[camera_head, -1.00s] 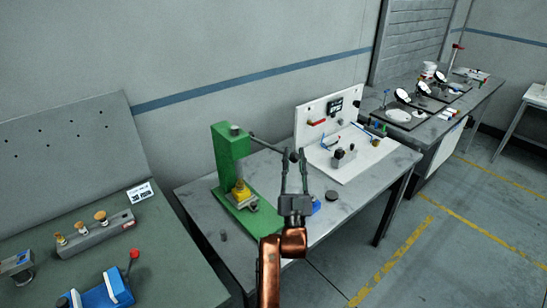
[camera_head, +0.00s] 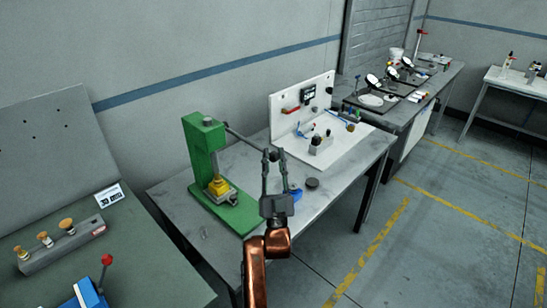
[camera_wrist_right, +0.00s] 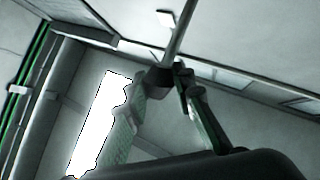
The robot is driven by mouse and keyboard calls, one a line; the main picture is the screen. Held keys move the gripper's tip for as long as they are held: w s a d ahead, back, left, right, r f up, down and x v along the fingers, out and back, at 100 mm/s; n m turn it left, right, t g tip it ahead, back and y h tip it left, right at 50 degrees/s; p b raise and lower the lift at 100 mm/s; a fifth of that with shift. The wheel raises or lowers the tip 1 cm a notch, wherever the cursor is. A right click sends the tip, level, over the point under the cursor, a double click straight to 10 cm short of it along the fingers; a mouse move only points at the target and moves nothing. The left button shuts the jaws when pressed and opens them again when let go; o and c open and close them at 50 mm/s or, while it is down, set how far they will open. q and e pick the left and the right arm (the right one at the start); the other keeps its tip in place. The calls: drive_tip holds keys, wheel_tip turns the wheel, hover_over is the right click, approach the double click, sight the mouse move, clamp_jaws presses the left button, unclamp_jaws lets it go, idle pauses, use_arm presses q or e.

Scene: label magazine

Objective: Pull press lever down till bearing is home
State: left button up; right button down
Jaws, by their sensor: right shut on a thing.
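The green arbor press (camera_head: 201,152) stands on the grey workbench (camera_head: 335,183), left of my right gripper. Its dark lever (camera_head: 246,140) slopes down to the right from the press head. My right gripper (camera_head: 273,156) is shut on the knob end of the lever. In the right wrist view the lever rod (camera_wrist_right: 181,32) runs down to a dark knob (camera_wrist_right: 158,78) between the fingertips. A yellow piece (camera_head: 218,187) sits under the press ram on the green base. I cannot make out the bearing or how deep it sits. My left gripper is not in view.
A white board fixture (camera_head: 302,95) stands behind and right of the gripper. A dark round disc (camera_head: 312,183) and a blue item (camera_head: 295,194) lie on the bench near the gripper. A green-topped table (camera_head: 150,262) is at left.

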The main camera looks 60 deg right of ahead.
drive_tip(key=c, duration=1.6)
unclamp_jaws()
drive_tip(key=shift+d+f, duration=0.15)
drive_tip(key=shift+f, duration=0.1)
drive_tip(key=shift+r, duration=0.45)
wheel_tip(320, 180, up, 9)
drive_tip(key=shift+r, duration=0.15)
